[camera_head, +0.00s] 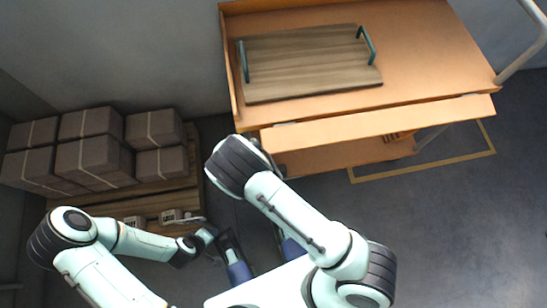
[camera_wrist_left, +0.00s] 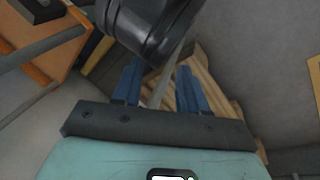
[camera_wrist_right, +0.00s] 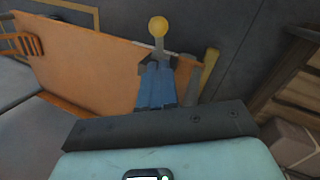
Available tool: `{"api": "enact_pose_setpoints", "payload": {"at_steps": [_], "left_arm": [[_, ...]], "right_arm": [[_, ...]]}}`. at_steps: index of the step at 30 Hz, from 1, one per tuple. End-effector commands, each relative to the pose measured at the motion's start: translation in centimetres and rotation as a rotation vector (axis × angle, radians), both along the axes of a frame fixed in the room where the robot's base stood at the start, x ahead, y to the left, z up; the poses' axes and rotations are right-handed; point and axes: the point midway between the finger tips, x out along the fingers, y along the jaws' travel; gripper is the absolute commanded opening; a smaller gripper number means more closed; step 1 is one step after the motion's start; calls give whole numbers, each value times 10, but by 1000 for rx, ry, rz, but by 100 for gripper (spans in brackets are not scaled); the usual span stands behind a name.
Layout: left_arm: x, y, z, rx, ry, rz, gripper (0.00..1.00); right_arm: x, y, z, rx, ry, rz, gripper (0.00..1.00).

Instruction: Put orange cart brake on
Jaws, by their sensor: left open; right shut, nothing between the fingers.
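The orange cart (camera_head: 420,75) stands at the upper right in the head view, and part of it shows in the left wrist view (camera_wrist_left: 45,40). In the right wrist view, an orange cart panel (camera_wrist_right: 95,65) lies beyond my right gripper (camera_wrist_right: 158,62). That gripper's blue fingers are shut and empty. A yellow round knob (camera_wrist_right: 158,27) on a grey stem shows just past the fingertips; whether they touch cannot be told. A yellow bar (camera_wrist_right: 208,66) is right of the fingers. Which part is the brake is unclear. My left gripper (camera_wrist_left: 158,70) is open and empty, away from the cart.
A wooden tray (camera_head: 310,65) with green handles lies on the cart. Brown boxes (camera_head: 95,150) sit on a wooden pallet (camera_head: 150,200) at the left. A yellow line (camera_head: 430,168) marks the floor on the right. A dark rounded part crosses before my left gripper.

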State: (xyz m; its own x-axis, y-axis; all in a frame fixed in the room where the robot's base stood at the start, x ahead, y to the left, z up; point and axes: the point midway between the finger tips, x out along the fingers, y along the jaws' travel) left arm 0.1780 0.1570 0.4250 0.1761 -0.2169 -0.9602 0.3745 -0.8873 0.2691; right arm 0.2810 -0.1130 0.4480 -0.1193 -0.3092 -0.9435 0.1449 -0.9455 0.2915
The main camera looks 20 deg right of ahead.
Motion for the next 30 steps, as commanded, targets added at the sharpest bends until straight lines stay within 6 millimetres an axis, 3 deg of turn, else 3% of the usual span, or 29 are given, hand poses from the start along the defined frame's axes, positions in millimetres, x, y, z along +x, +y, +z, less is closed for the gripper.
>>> {"api": "enact_pose_setpoints", "payload": {"at_steps": [15,30], "left_arm": [[33,19,-29,46,-83,38,43],[32,21,-32,50,-77,41,43]], "right_arm": [[-11,-26,-81,0,3,-1,0],[-12,-29,-90,1,1,0,0]]}}
